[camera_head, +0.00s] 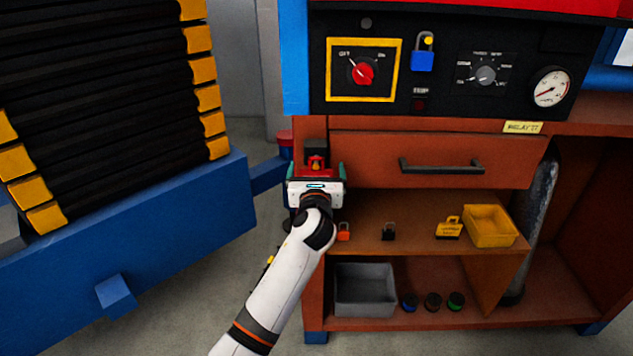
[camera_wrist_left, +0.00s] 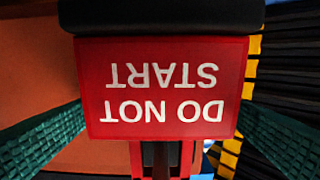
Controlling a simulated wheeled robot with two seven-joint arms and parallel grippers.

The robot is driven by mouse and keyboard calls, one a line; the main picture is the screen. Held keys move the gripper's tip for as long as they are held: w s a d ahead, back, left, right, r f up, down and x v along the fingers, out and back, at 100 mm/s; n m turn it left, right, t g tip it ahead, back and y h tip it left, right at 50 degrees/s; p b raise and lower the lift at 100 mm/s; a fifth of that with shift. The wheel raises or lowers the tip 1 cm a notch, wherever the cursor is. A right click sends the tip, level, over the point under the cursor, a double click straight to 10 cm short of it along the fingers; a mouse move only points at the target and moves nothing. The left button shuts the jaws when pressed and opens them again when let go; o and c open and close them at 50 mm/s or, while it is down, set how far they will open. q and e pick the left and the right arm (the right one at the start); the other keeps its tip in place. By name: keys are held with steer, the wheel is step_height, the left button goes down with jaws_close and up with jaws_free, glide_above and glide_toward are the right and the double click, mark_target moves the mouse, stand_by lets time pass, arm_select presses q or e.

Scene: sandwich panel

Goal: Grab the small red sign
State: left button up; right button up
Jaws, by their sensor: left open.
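The small red sign (camera_wrist_left: 162,88) reads DO NOT START in white letters, upside down in the left wrist view. It fills the middle of that view, face toward the camera, under a dark block. My left gripper (camera_wrist_left: 162,135) is open, with one green ridged finger on each side of the sign. I cannot tell whether the fingertips reach past its edges. In the head view my left gripper (camera_head: 316,172) is at the cabinet's left front post, beside the drawer. A little red of the sign (camera_head: 316,162) shows between the fingers; the gripper hides the rest.
The drawer (camera_head: 432,150) with a black handle is right of the gripper. A grey bin (camera_head: 365,290) stands lower. A blue-framed machine (camera_head: 130,240) with black bellows stands left.

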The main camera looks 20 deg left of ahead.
arm_select(q)
steer(key=c, duration=1.1)
steer(key=shift+o, duration=0.2)
steer(key=shift+r, duration=0.1)
